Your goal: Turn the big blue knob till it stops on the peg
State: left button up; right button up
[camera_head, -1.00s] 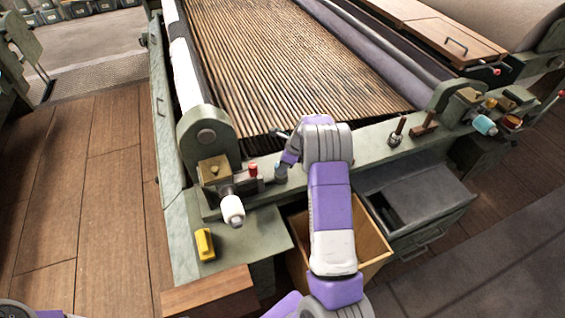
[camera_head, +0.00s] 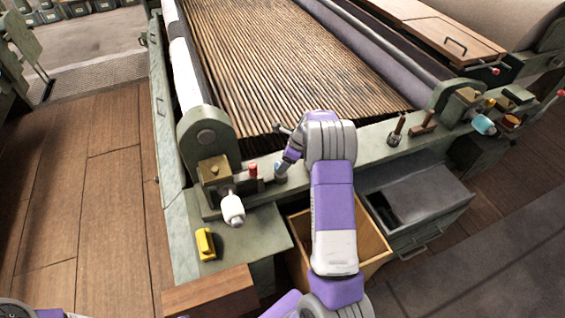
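A small blue-grey knob (camera_head: 280,170) stands on the near rail, just right of a red knob (camera_head: 253,169). My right gripper (camera_head: 282,162) is at this knob, reaching down to it from above right. Its fingertips are small and partly hidden, so I cannot tell whether they close on the knob. A larger light-blue knob (camera_head: 484,125) sticks out at the far right end of the rail, with nothing of mine near it. I cannot make out a peg at either one. My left gripper is out of view.
A white knob (camera_head: 232,210) sticks out left of my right gripper. A yellow block (camera_head: 205,244) lies on the green corner plate. An open wooden box (camera_head: 375,243) and a grey drawer unit (camera_head: 420,205) stand below the rail. Wooden-handled tools (camera_head: 397,130) stand farther right.

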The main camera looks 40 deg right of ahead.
jog(key=p+v, duration=0.1)
jog(key=v, duration=0.4)
jog(key=shift+s, duration=0.1)
dwell(0.4)
